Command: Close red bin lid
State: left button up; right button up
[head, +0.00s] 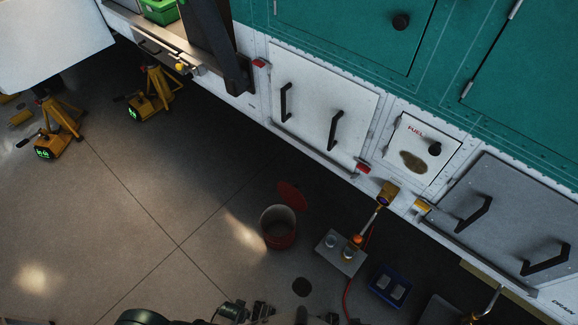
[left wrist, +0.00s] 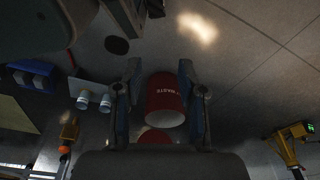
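The red bin (head: 279,238) stands on the floor below the helicopter's side, its pale inside showing. Its round red lid (head: 292,195) is open, tilted up at the far rim. In the left wrist view, the bin (left wrist: 165,98) with white lettering shows between my left gripper's fingers, and part of the lid (left wrist: 153,137) shows beyond the palm's edge. My left gripper (left wrist: 160,70) is open, its fingers apart with nothing held; contact with the bin is not visible. In the head view only dark arm parts show at the bottom edge. I cannot identify my right gripper.
A small stand with two cups (head: 341,252) is right of the bin, beside a yellow-headed tool (head: 386,195) and red hose. A blue crate (head: 389,286) lies further right. Yellow jacks (head: 152,94) stand at upper left. The floor left of the bin is clear.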

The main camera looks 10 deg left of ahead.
aim_at(290, 194)
jog(key=i+j+z, duration=0.2)
jog(key=j+z, duration=0.15)
jog(key=i+j+z, duration=0.15)
jog(key=j+z, duration=0.15)
jog(key=j, duration=0.2)
jog(key=i+j+z, duration=0.15)
jog(key=j+z, duration=0.5)
jog(key=j, duration=0.3)
